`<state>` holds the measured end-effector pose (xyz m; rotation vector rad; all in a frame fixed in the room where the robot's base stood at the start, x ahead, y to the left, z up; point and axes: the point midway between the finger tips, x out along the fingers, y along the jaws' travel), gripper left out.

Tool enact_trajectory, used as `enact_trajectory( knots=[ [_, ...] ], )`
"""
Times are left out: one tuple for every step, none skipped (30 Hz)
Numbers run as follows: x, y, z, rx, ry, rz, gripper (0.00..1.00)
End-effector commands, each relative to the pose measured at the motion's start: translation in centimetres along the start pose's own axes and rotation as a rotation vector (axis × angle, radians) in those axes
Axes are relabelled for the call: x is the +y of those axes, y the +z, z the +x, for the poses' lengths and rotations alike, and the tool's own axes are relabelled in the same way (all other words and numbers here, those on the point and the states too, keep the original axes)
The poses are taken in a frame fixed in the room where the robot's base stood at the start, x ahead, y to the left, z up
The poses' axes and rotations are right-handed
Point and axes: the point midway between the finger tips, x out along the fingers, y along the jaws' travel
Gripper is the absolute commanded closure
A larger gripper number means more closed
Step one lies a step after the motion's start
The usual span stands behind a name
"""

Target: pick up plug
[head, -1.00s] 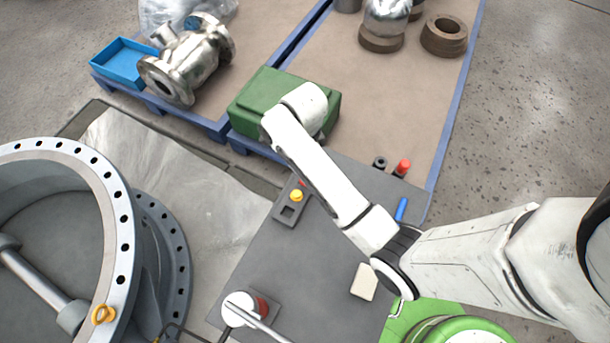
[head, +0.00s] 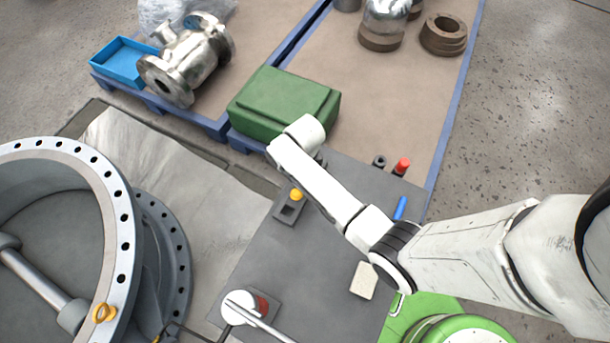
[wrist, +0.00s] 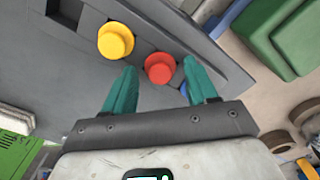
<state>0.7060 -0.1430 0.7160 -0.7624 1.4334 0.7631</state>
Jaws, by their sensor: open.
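I cannot tell whether the fingers reach down to the red head.
The grey table (head: 262,252) also holds a white round part with a rod (head: 240,306), a beige block (head: 363,281), a blue pen-like item (head: 400,208) and a red-topped item (head: 402,167). A green case (head: 284,103) lies behind. A large flanged ring (head: 112,220) stands left.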

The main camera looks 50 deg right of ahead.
Motion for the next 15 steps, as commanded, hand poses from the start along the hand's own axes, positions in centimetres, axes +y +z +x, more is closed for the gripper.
enact_trajectory(
  knots=[
    [-0.01,-0.01,0.09,0.0,0.0,0.0,0.43],
    [-0.01,0.0,0.1,0.0,0.0,0.0,0.43],
    [-0.02,0.0,0.09,0.0,-0.001,0.0,0.43],
    [-0.01,0.0,0.08,0.0,-0.001,0.0,0.43],
    [-0.01,0.0,0.08,0.0,-0.001,0.0,0.43],
    [-0.01,0.0,0.08,0.0,-0.001,0.0,0.43],
    [-0.01,0.0,0.07,0.0,-0.001,0.0,0.44],
    [-0.01,0.0,0.07,0.0,-0.001,0.0,0.47],
    [-0.01,0.0,0.07,0.0,-0.001,0.0,0.51],
    [0.0,0.0,0.07,0.0,-0.001,0.0,0.54],
    [0.0,0.0,0.07,0.0,-0.001,0.0,0.57],
    [0.0,0.0,0.06,0.0,-0.001,0.0,0.61],
    [0.0,0.0,0.06,0.0,-0.001,0.0,0.64],
    [0.0,0.0,0.06,0.0,0.0,0.0,0.67],
    [0.0,0.0,0.06,0.0,0.0,0.0,0.7]
  ],
)
